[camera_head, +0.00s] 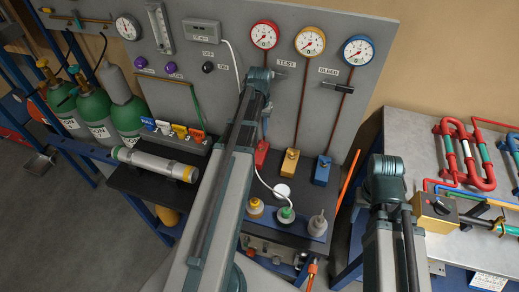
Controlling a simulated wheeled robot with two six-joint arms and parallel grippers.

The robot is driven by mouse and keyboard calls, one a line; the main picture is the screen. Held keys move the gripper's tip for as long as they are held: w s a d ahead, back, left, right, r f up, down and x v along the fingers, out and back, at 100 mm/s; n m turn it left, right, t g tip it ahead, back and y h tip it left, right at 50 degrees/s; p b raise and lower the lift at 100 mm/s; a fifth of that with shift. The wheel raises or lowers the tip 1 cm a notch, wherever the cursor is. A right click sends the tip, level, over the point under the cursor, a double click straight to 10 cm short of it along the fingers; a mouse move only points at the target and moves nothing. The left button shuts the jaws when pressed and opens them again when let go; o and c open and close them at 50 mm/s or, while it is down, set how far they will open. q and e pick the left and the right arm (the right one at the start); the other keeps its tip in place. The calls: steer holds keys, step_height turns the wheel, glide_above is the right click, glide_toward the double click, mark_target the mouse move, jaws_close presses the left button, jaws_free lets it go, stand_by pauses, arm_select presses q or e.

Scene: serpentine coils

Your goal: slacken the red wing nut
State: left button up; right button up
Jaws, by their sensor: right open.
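I cannot make out a red wing nut for certain. A small red piece (197,135) stands at the right end of a row of blue, white, yellow and red pieces on the bench. A red block (262,155) below the red-rimmed gauge is partly hidden by my left arm. My left arm reaches up across the middle, its topmost joint in front of the panel near the TEST label. My right arm stands at the lower right, beside the right-hand table. Neither gripper's fingers can be seen; the arm links hide whatever lies behind them.
A grey panel (225,88) carries several gauges and knobs. Yellow (289,162) and blue (322,171) blocks stand below it. Green cylinders (95,108) are at left, and a silver cylinder (152,163) lies on the dark bench.

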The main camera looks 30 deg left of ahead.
mark_target(260, 147)
arm_select(q)
step_height(260, 147, down, 9)
steer(key=b, duration=0.8)
jaws_close()
